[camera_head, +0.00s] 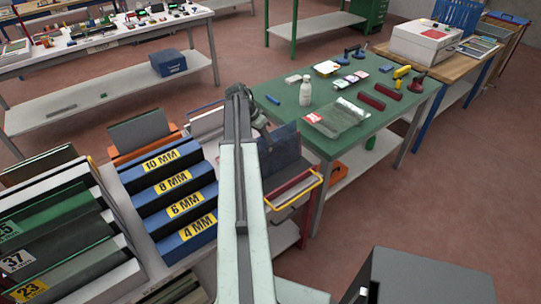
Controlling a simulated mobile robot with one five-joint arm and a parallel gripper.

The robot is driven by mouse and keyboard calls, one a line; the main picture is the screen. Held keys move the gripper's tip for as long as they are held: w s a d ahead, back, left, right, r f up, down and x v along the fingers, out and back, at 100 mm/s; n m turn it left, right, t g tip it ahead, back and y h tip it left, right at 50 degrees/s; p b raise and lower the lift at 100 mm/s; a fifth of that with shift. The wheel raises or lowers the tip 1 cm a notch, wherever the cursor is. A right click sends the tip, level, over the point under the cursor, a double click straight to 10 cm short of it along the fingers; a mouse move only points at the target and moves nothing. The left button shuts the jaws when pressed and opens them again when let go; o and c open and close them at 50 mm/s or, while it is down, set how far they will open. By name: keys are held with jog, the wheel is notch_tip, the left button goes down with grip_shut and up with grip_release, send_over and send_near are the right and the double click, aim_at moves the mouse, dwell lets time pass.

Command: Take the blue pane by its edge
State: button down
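A dark blue pane (282,146) stands upright just right of my arm, between the arm and the green table. The arm hides its left part. My arm reaches up the middle of the view, and my gripper (240,94) is at its far dark end, up and left of the pane. I see no contact between them. The fingers are too small and dark to tell whether they are open or shut.
A blue stepped rack (178,194) with yellow thickness labels stands left of my arm. A yellow-edged frame (318,180) is below the pane. The green table (384,120) behind holds a bottle (305,91) and several tools. Open floor lies right.

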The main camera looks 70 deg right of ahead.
jog(key=shift+r, duration=0.15)
dwell(0.6)
notch_tip(320, 180, up, 10)
jog(key=p, duration=1)
